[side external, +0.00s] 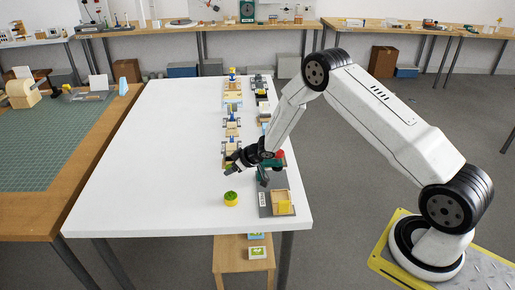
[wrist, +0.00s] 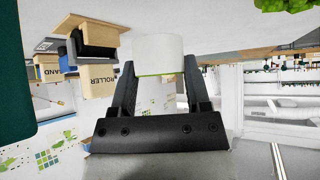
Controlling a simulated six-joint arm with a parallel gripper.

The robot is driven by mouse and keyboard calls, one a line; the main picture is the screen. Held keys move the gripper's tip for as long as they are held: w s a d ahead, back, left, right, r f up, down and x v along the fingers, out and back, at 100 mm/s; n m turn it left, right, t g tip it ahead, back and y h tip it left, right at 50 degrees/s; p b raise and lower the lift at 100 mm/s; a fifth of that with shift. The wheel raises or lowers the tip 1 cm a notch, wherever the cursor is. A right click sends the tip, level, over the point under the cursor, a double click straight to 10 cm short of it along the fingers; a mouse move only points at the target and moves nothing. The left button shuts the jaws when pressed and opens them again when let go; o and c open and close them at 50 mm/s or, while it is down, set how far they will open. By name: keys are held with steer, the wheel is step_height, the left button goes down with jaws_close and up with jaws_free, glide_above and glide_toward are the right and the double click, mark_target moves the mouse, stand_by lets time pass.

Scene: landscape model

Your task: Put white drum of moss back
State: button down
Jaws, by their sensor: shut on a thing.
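In the wrist view, my gripper (wrist: 159,64) is shut on a white drum (wrist: 158,52), with a finger on each side of it. A thin green line shows along the drum's lower edge in that view; most of its moss is hidden. The wrist view appears upside down, with the white table at the top. In the side external view my gripper (side external: 236,163) is dark and above the white table (side external: 150,160), near its right side. I cannot make out the white drum against the table there.
A yellow drum with green moss (side external: 231,199) stands near the table's front. A grey tray (side external: 266,210) with a wooden box (side external: 281,196) is right of it. Wooden stands with blue and yellow parts (side external: 232,125) line the right side behind. The table's left half is clear.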

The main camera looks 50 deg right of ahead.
mark_target(233, 175)
steer(key=shift+w+f, duration=0.2)
steer(key=shift+f, duration=1.6)
steer(key=shift+f, duration=0.15)
steer(key=shift+c, duration=0.3)
jaws_free()
steer(key=shift+r, duration=0.2)
steer(key=shift+s+d+r, duration=0.15)
steer(key=shift+s+r, duration=0.1)
steer(key=shift+r, duration=0.05)
steer(key=v, duration=1.1)
steer(key=shift+s, duration=0.15)
